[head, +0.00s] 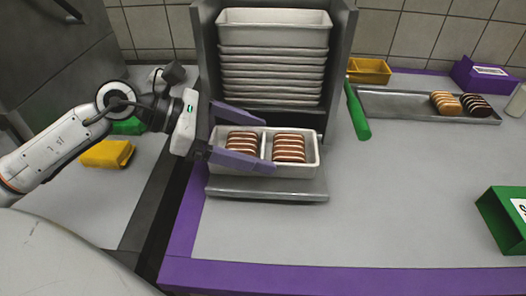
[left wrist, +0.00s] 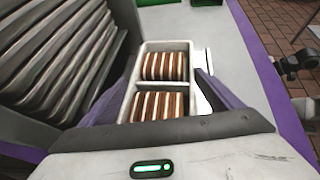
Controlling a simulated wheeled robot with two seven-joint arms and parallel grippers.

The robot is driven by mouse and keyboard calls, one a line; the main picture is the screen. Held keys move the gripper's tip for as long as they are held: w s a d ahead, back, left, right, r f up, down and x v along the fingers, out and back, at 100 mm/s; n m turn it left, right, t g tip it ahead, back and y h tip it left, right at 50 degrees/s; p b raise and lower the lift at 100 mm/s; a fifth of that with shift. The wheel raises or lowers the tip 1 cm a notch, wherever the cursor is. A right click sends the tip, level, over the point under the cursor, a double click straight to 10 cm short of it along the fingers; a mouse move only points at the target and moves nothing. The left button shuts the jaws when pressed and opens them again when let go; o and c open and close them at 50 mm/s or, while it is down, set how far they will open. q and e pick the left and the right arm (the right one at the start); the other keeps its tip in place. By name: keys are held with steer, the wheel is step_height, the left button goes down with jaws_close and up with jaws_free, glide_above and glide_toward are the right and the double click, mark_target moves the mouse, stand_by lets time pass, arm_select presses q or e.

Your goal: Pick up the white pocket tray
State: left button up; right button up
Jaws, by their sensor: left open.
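The white pocket tray (head: 301,170) sits on a grey metal ledge at the foot of the tray stack. It has two pockets, each filled with a row of brown-and-cream sandwiches. My left gripper (head: 270,145) reaches in from the left with its purple fingers open. One finger lies along the tray's back side, the other crosses before its front left part. In the left wrist view the tray (left wrist: 166,46) is between the two spread fingers (left wrist: 163,80). I cannot tell whether either finger touches it. My right gripper is not in view.
A stack of trays (head: 273,62) stands in a grey holder just behind. A green-handled tool (head: 357,112) and a metal tray (head: 400,105) with cookies lie to the right. A green box (head: 503,220) stands at the right edge. The front middle counter is clear.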

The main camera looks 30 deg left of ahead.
arm_select(q)
steer(key=c, duration=0.8)
steer(key=shift+o, duration=0.2)
